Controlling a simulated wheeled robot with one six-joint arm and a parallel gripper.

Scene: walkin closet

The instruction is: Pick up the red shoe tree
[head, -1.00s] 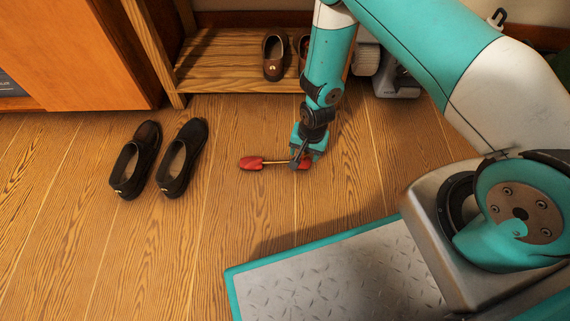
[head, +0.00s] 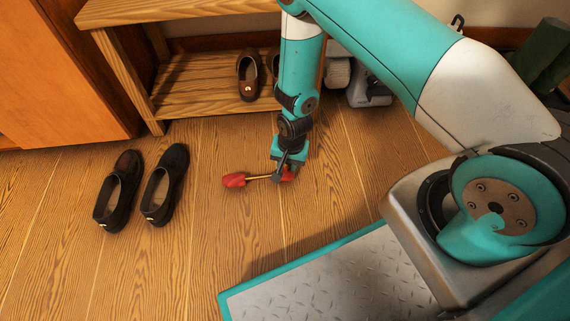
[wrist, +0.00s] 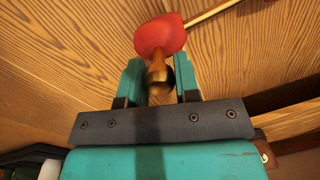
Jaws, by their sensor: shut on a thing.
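The red shoe tree has a red toe piece (head: 233,180), a thin brass-coloured rod and a red heel piece, and lies roughly level over the wood floor in the head view. My gripper (head: 284,170) points down and is shut at its right, heel end. In the wrist view, a red piece of the shoe tree (wrist: 160,35) and a brass-coloured knob show between the teal fingers (wrist: 158,85), with the rod running to the upper right. It appears slightly above the floor; the exact gap is hard to tell.
A pair of dark shoes (head: 164,184) stands on the floor to the left. Behind is a wooden bench (head: 190,85) with brown shoes (head: 250,75) on its lower shelf. An orange-brown cabinet (head: 60,70) is at the left. Floor in front of the gripper is clear.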

